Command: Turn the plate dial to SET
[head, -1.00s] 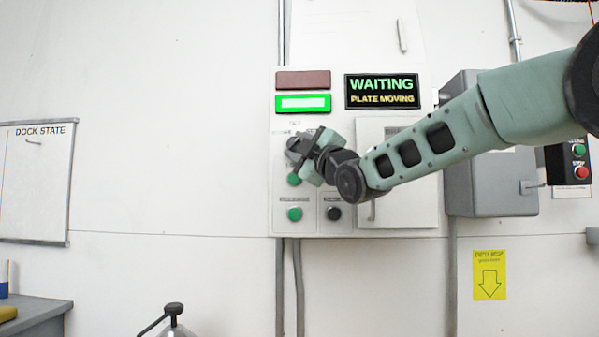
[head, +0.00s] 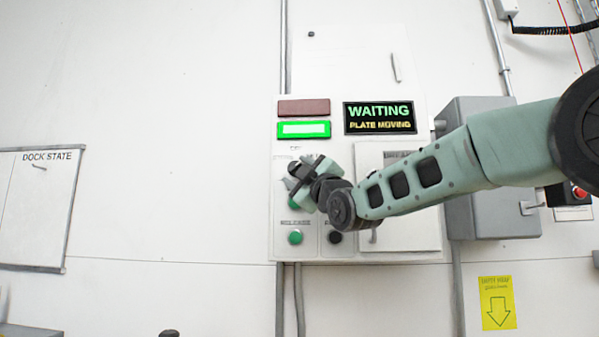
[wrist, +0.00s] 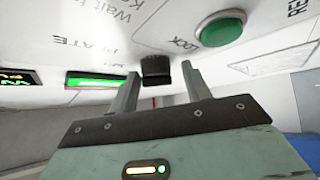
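The plate dial is a black knob (wrist: 155,70) on the white panel, below the word PLATE in the wrist view. My gripper (wrist: 160,72) is open, with one finger on each side of the knob and a gap showing at both sides. I cannot tell how deep the fingers reach around it. In the head view my gripper (head: 296,182) is at the left part of the panel (head: 350,252) and hides the dial. The dial's pointer and the SET mark cannot be made out. The display (head: 379,117) reads WAITING, PLATE MOVING.
A green button (wrist: 220,28) labelled LOCK is close to my right finger in the wrist view. A lower green button (head: 295,237) and a black knob (head: 335,237) sit below my gripper. A green lamp (head: 304,129) is lit. A grey box (head: 490,170) stands right.

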